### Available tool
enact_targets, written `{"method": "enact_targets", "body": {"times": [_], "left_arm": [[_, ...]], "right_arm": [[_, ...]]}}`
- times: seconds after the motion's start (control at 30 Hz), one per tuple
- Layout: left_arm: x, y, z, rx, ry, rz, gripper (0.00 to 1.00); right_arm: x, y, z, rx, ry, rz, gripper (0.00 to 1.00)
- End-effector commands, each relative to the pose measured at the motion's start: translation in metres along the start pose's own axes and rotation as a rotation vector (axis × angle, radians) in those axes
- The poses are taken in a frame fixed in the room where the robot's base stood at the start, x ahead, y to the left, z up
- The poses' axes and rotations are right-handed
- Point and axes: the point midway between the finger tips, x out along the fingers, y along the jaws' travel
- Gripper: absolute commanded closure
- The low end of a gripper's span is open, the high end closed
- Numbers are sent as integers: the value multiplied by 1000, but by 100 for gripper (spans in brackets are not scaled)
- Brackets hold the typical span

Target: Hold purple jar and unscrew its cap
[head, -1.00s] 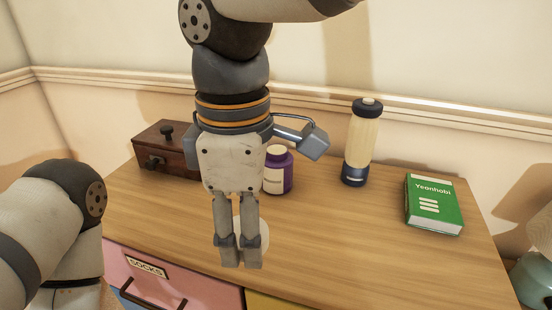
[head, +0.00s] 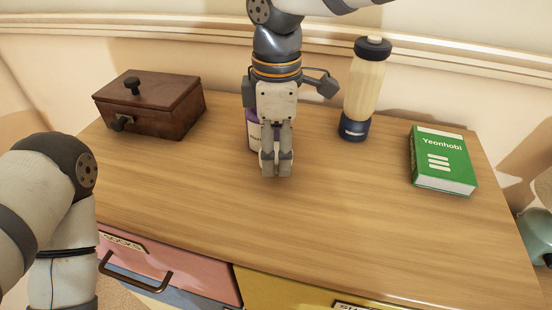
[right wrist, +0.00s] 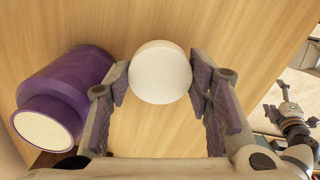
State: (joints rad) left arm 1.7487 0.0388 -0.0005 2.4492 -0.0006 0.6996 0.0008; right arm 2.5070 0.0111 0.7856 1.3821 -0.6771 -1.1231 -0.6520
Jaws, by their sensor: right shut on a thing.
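The purple jar (head: 253,131) stands on the dresser top, mostly hidden behind my right gripper in the head view. In the right wrist view the jar (right wrist: 70,85) is left of the fingers, apart from them, with a pale round top facing the camera. My right gripper (head: 275,172) points down in front of the jar. In the right wrist view it is shut on a smooth white round thing (right wrist: 160,72); I cannot tell whether this is the jar's cap. Part of my left gripper (right wrist: 287,100) seems to show small at the right edge there, its jaws unclear.
A dark wooden box (head: 165,110) stands at the back left. A tall bottle with dark cap and base (head: 366,90) stands right of my right gripper. A green book (head: 442,160) lies farther right. The dresser's front middle is clear; drawers (head: 165,275) are below.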

Motion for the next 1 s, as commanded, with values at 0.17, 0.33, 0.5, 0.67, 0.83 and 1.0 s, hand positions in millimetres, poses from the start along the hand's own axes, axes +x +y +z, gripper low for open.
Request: {"method": "enact_targets", "body": {"times": [0.17,0.33,0.5,0.67,0.83,1.0], "left_arm": [[2,0,1,0,-7,0,17],[2,0,1,0,-5,0,17],[2,0,1,0,-5,0,17],[2,0,1,1,-5,0,17],[2,0,1,0,-5,0,17],[0,0,0,0,1,0,17]], "right_arm": [[32,-1,0,-2,-2,-3,87],[30,-1,0,-1,-1,0,87],[34,-1,0,-1,-2,-1,52],[34,-1,0,-1,-1,-1,45],[33,-1,0,-1,-1,-1,45],[4,0,0,-1,0,5,45]]}}
